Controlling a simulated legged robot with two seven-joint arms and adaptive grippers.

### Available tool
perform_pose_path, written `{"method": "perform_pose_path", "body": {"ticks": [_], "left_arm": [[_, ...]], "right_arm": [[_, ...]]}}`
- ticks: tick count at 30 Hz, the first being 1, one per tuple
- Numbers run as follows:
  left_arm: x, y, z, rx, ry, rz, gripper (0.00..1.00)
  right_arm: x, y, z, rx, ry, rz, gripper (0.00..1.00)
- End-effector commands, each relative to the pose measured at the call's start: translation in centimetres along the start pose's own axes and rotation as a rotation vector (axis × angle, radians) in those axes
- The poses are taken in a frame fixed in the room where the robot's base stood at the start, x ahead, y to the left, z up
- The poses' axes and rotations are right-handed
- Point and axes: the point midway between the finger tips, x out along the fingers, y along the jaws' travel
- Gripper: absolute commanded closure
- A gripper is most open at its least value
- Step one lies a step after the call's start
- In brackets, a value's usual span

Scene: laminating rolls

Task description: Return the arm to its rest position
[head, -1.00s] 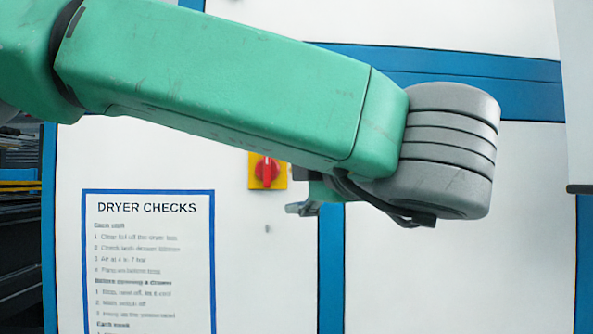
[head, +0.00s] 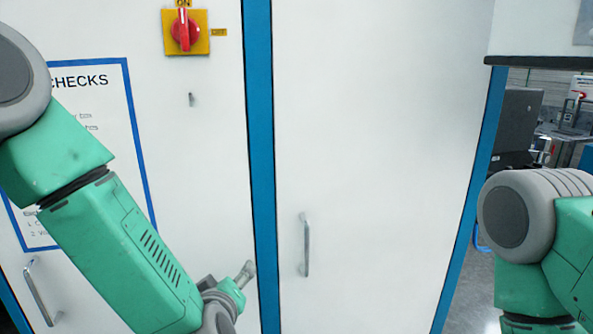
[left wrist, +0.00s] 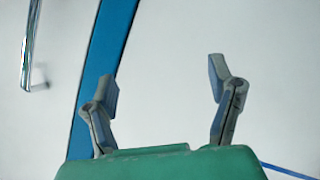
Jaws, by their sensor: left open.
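My left arm comes in from the left in the head view, bent down across the white cabinet front. My left gripper (head: 228,278) is low in the picture, left of the blue vertical strip, partly hidden by its own wrist. In the left wrist view the left gripper (left wrist: 164,88) has its two grey fingers wide apart, with nothing between them. White panel and a blue strip show behind the fingers. Part of my right arm is at the right edge of the head view; its gripper is out of the picture.
A red rotary switch (head: 186,31) on a yellow plate is at the top, its knob upright. A door handle (head: 306,245) stands right of the blue strip (head: 260,130). A blue-framed notice (head: 137,140) is partly behind my left arm. Open floor (head: 472,290) shows at right.

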Motion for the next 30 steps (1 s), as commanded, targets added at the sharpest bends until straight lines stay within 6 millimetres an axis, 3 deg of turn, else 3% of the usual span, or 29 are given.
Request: {"method": "perform_pose_path", "body": {"ticks": [1,6,8,12,15,18,21,30], "left_arm": [[-0.2,-3.2,2.8,0.069,-0.084,-0.025,0.24],[-3.0,-13.4,10.4,0.283,-0.375,-0.097,0.24],[-4.9,-17.0,12.6,0.351,-0.483,-0.124,0.24],[-10.4,-24.9,16.6,0.491,-0.736,-0.186,0.24],[-14.5,-29.3,18.2,0.565,-0.893,-0.226,0.24],[-17.8,-32.3,18.9,0.614,-1.011,-0.254,0.24],[-19.9,-34.0,19.1,0.641,-1.083,-0.271,0.24],[-20.7,-34.7,19.2,0.652,-1.113,-0.277,0.24]], "right_arm": [[0.0,0.0,0.0,0.0,0.0,0.0,1.0],[0.0,0.0,0.0,0.0,0.0,0.0,1.0],[0.0,0.0,0.0,0.0,0.0,0.0,1.0],[0.0,0.0,0.0,0.0,0.0,0.0,1.0],[0.0,0.0,0.0,0.0,0.0,0.0,1.0],[0.0,0.0,0.0,0.0,0.0,0.0,1.0],[0.0,0.0,0.0,0.0,0.0,0.0,1.0],[0.0,0.0,0.0,0.0,0.0,0.0,1.0]]}}
